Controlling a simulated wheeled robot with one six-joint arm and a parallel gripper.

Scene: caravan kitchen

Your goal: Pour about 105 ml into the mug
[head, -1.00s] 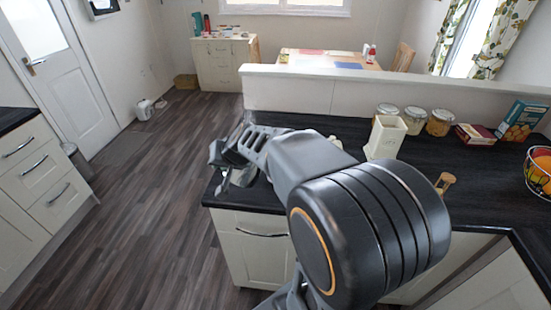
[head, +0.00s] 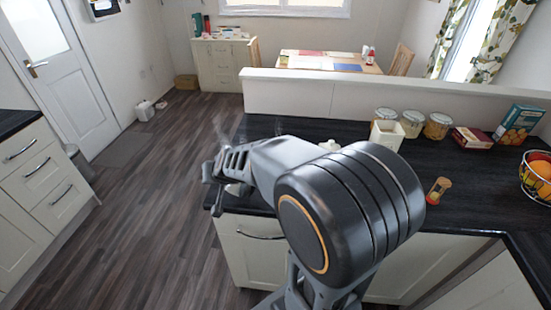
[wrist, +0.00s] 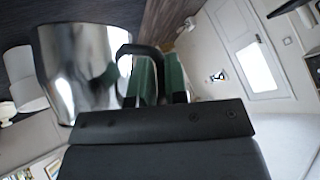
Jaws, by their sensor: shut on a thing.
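A shiny metal jug (wrist: 82,75) fills the left of the wrist view, with a dark handle. My gripper (wrist: 160,78), with green finger pads, is shut on the jug's handle. In the head view my arm hides most of the gripper and the jug, over the left end of the dark counter. A white rounded thing (wrist: 25,75), possibly the mug, shows partly behind the jug in the wrist view. A small white shape (head: 240,188) shows under my arm in the head view; I cannot tell whether it is the mug. The liquid is not visible.
The dark counter (head: 470,185) carries a cream container (head: 386,135), several lidded jars (head: 412,123), boxes (head: 518,123), a small orange-brown item (head: 438,190) and a fruit basket (head: 538,175). A low white partition (head: 330,98) runs behind. Open floor lies left of the counter.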

